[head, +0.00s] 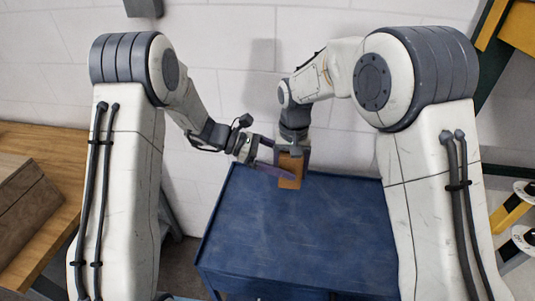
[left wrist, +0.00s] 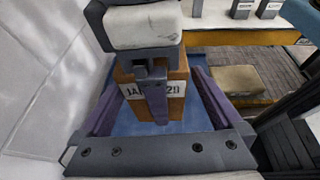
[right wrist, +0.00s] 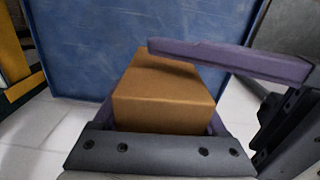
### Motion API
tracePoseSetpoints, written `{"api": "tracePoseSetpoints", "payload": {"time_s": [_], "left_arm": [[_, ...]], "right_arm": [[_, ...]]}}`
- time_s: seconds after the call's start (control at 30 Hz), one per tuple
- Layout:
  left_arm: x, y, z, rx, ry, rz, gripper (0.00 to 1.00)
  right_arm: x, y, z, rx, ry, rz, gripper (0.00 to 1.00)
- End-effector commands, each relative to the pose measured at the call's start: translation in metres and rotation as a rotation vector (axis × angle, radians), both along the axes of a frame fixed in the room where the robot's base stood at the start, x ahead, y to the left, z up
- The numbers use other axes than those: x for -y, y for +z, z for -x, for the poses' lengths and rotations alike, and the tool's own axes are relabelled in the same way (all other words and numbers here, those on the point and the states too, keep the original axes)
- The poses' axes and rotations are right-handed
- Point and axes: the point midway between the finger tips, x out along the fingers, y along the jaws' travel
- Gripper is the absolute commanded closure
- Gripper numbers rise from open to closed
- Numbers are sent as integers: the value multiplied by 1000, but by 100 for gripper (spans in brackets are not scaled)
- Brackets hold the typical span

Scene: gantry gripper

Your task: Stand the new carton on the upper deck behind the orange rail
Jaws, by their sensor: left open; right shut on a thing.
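The carton is a brown box (head: 290,172) at the far edge of the blue tabletop (head: 300,240). My right gripper (head: 293,154) is shut on it from above. In the right wrist view the carton (right wrist: 163,95) sits between the purple fingers. My left gripper (head: 280,160) is open beside it, its fingers at either side of the carton. In the left wrist view a white label with dark print shows on the carton (left wrist: 172,90), partly hidden by my right gripper. Whether the carton touches the tabletop is unclear.
An orange-edged shelf (left wrist: 228,48) holds grey boxes (left wrist: 268,9) in the left wrist view; I cannot tell whether its edge is the orange rail. Another brown box (left wrist: 235,79) lies below it. A wooden bench (head: 62,155) stands at left. Most of the blue tabletop is clear.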

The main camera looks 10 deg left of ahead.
Motion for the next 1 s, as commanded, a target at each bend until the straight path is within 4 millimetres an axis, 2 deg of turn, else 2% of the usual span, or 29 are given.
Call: {"api": "tracePoseSetpoints", "payload": {"time_s": [0.2, 0.53, 0.57, 0.7, 0.8, 0.83, 0.9, 1.0], "left_arm": [[19, -8, 0, 0, -1, 0, 0], [22, -9, 0, 0, 0, 0, 0], [22, -9, 0, 0, 0, 0, 8], [22, -9, 0, -1, -2, 1, 61], [22, -9, 1, -2, -4, 1, 94], [22, -8, 1, -1, -5, 3, 94], [22, -8, 1, -1, -4, 2, 95], [22, -8, 1, 0, -3, 2, 95]], "right_arm": [[0, 1, 0, 1, 0, -1, 100], [0, 1, 0, 1, 0, -1, 100], [0, 1, 0, 1, 0, -1, 100], [0, 1, -1, 3, 0, -1, 100], [0, 1, -2, 5, -2, -1, 100], [0, 1, -2, 6, -2, -1, 22], [0, 1, -2, 5, -3, -1, 0], [0, 0, -1, 3, -2, -1, 0]]}}
